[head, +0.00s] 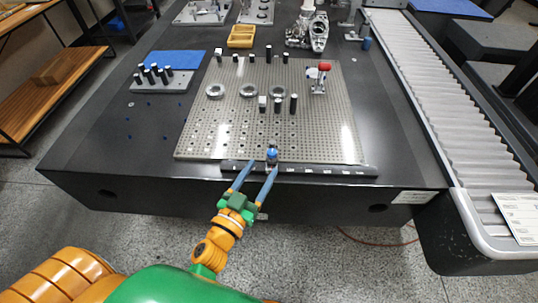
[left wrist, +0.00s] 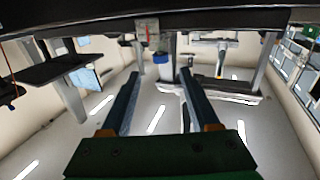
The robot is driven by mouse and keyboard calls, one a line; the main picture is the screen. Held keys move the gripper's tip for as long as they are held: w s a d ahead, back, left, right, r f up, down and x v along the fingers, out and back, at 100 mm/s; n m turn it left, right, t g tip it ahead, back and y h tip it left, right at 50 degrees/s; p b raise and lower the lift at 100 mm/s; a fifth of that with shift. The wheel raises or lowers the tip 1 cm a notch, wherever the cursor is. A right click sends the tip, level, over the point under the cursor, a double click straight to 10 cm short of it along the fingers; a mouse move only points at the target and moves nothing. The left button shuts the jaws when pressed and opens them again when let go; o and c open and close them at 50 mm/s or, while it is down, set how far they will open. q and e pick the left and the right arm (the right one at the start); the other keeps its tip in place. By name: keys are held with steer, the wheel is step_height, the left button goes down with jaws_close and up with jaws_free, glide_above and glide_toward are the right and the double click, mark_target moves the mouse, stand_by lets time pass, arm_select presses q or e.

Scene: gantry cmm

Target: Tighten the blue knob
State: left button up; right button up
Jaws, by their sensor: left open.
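The blue knob (head: 271,154) sits on a small grey fitting at the front edge of the perforated plate, by a dark labelled rail (head: 315,170). In the left wrist view the blue knob (left wrist: 160,58) shows below a pale grey block (left wrist: 148,30), just beyond the fingertips and between their lines. My left gripper (head: 262,166) is open and empty, its two blue fingers reaching toward the knob from the front. It also shows in the left wrist view (left wrist: 159,73). I see no contact between fingers and knob. My right gripper is not in view.
The perforated plate (head: 210,130) carries rings, several dark pins and a red-topped clamp (head: 324,67). A pin block (head: 160,82) stands at the left, a yellow tray (head: 241,36) at the back. A roller conveyor (head: 430,90) runs along the right. The black table's front left is mostly clear.

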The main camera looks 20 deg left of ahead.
mark_target(268, 154)
arm_select(q)
steer(key=w, duration=0.5)
steer(key=shift+w+d, duration=0.3)
steer(key=shift+w, duration=0.1)
jaws_close()
steer(key=shift+r+m+h+p, duration=0.25)
steer(key=shift+m+h+p, duration=0.35)
steer(key=shift+h+p, duration=0.3)
steer(key=shift+a+m+g+h+p, duration=0.15)
steer(key=shift+m+g+h+p, duration=0.2)
steer(key=shift+m+h, duration=0.2)
steer(key=shift+a+f+m+g+h, duration=0.2)
steer(key=shift+m+h, duration=0.25)
steer(key=shift+h, duration=0.5)
steer(key=shift+m+g+h, duration=0.55)
steer(key=shift+m+h, duration=0.15)
steer(key=shift+h, duration=0.3)
